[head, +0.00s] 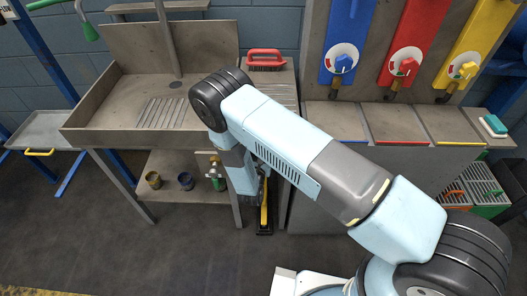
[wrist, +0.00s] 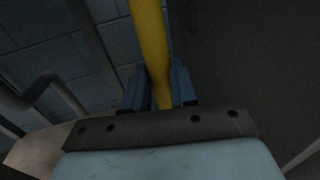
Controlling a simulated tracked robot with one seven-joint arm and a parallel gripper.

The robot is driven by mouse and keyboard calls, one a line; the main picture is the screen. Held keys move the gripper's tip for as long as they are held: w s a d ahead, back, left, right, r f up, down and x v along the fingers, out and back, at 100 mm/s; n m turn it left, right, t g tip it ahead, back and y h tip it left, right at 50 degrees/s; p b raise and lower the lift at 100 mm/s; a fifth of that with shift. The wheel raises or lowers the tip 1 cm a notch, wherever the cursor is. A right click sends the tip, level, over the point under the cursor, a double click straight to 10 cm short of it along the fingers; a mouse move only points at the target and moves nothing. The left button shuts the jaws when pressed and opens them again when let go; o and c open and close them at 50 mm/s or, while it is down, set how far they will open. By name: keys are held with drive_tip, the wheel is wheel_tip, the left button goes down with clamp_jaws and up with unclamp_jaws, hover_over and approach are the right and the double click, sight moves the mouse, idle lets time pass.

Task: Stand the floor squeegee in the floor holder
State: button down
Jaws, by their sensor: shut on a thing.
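My gripper (wrist: 158,88) is shut on the yellow handle of the floor squeegee (wrist: 148,30), which passes between the two fingers in the wrist view. In the head view my arm hides most of the gripper. A yellow length of the squeegee (head: 264,207) shows below my wrist, close to the front of the sink bench. It stands roughly upright. A dark, narrow piece (head: 264,231) lies at its foot on the floor. I cannot tell whether this is the floor holder or the squeegee's head, nor whether the squeegee is seated.
The sink bench (head: 105,142) stands behind, with small pots on its lower shelf (head: 200,193) and a red-handled brush (head: 265,61) on top. A grey counter (head: 345,160) is to the right. Crates (head: 484,182) stand at far right. Floor at left front is clear.

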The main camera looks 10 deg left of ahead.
drive_tip(key=shift+f, duration=1.6)
drive_tip(key=c, duration=0.8)
unclamp_jaws()
drive_tip(key=s, duration=1.3)
drive_tip(key=shift+s+d, duration=0.15)
drive_tip(key=shift+s, duration=0.2)
drive_tip(key=shift+s, duration=0.15)
